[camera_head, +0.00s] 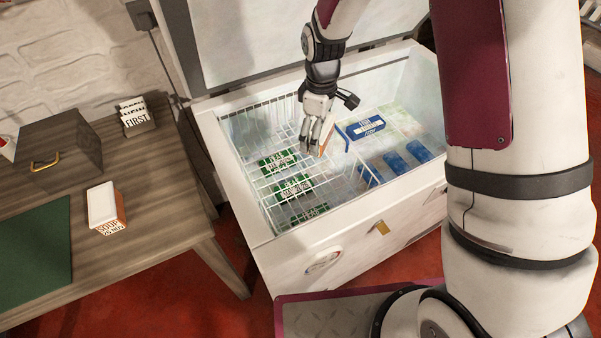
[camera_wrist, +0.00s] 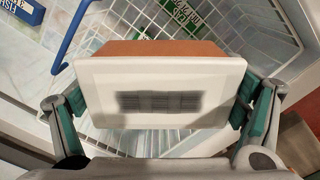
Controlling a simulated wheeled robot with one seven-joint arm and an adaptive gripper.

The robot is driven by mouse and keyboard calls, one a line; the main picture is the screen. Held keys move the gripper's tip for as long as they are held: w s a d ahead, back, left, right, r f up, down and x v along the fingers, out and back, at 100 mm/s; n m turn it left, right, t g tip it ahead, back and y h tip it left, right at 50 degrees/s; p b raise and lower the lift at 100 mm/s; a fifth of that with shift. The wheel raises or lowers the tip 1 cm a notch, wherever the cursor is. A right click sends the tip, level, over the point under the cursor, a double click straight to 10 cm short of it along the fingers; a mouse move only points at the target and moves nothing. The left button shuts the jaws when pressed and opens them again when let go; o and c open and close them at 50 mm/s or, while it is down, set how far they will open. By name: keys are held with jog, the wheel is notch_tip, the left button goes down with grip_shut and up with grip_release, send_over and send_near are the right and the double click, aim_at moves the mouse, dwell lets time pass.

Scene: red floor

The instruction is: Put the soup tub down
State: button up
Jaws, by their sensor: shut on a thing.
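My gripper (camera_head: 317,137) is inside the open chest freezer (camera_head: 237,190), over its middle. It is shut on a soup tub, an orange-brown box with a white lid. In the wrist view the held tub (camera_wrist: 160,80) sits between the two fingers (camera_wrist: 160,112), its lid facing the camera. In the head view only a small orange and white part of the held tub (camera_head: 327,138) shows beside the fingers. Whether its underside touches anything is hidden. Another soup tub (camera_head: 103,208), orange with a white lid, stands on the wooden table.
A wire basket (camera_head: 262,187) in the freezer holds green packs (camera_head: 291,187). A blue-edged box (camera_head: 362,128) and blue packs (camera_head: 394,163) lie to the right. The raised lid (camera_head: 250,40) stands behind. The wooden table (camera_head: 165,190) at left holds a green mat (camera_head: 35,240).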

jog(key=w+a+f+n+b, duration=0.2)
jog(key=a+f+n+b, duration=0.4)
jog(key=a+f+n, duration=0.35)
send_over(289, 184)
jog(key=shift+n, duration=0.35)
notch_tip(289, 184, down, 8)
jog(key=shift+s+r, duration=0.1)
jog(key=shift+r, duration=0.1)
jog(key=shift+f, duration=2.15)
jog(key=shift+b, duration=0.3)
jog(key=o, duration=1.1)
jog(key=shift+f, duration=0.15)
jog(key=shift+c, duration=0.2)
jog(key=shift+o, duration=0.7)
